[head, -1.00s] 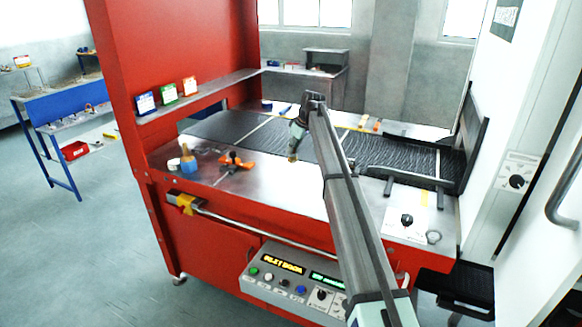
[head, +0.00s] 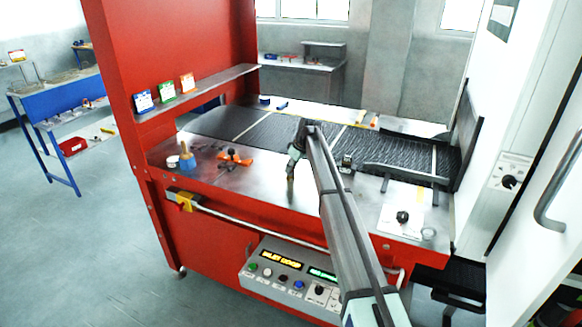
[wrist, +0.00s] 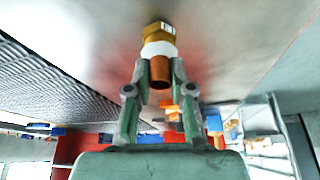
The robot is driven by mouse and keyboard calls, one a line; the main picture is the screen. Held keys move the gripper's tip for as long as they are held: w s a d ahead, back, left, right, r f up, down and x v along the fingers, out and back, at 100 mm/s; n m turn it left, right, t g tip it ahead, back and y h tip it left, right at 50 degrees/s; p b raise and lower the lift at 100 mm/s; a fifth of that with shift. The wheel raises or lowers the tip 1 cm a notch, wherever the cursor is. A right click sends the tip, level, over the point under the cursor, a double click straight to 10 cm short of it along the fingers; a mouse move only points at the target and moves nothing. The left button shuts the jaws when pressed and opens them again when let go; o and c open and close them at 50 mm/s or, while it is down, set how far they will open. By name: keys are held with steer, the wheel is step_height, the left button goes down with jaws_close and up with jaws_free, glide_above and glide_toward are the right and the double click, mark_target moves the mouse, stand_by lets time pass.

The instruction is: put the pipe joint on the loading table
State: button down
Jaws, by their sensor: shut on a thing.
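The pipe joint (wrist: 159,50), brass with a white band around its middle, is held between the fingertips of my gripper (wrist: 159,78) in the wrist view. The fingers are shut on its near copper-coloured end, and its hex end points away. In the head view my gripper (head: 291,168) is over the bare middle of the steel loading table (head: 262,189), in front of the belt. The joint is too small there to make out clearly. I cannot tell whether it touches the table.
The dark mesh belt (head: 270,135) runs behind the table. An orange clamp-like tool (head: 234,157) and a blue-and-tan bottle (head: 187,157) stand on the left of the table. A black bracket (head: 405,172) and a white plate with a knob (head: 401,217) are on the right.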

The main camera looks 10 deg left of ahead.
steer(key=shift+f, duration=0.15)
steer(key=c, duration=1)
jaws_free()
steer(key=b+v, duration=0.3)
steer(key=v, duration=0.9)
